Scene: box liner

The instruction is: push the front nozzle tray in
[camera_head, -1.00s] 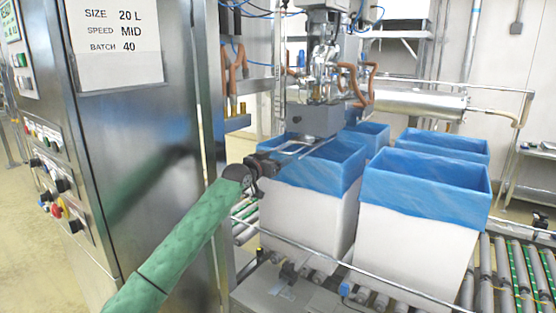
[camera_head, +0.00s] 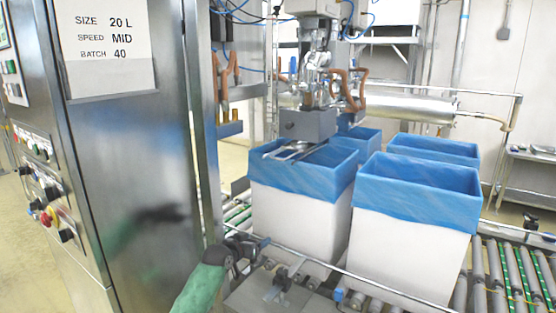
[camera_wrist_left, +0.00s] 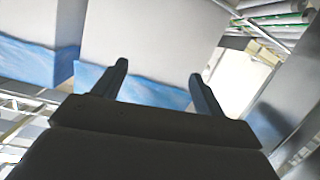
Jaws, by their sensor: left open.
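The front nozzle tray (camera_head: 286,151) is a thin metal frame under the grey nozzle block (camera_head: 307,125). It sticks out to the left over the rim of the front-left blue-lined white box (camera_head: 300,208). My left gripper (camera_head: 262,243) is low at this box's front left, well below the tray and apart from it. In the left wrist view, its two dark fingers (camera_wrist_left: 158,82) are spread with nothing between them. White box walls and blue liners lie beyond them. I cannot make out the tray in the wrist view. My right gripper is out of view.
A steel control cabinet (camera_head: 130,170) stands close on the left. A thin guide rail (camera_head: 320,260) runs along the front of the boxes, near my left gripper. Another lined box (camera_head: 410,240) stands to the right, on the roller conveyor (camera_head: 510,280).

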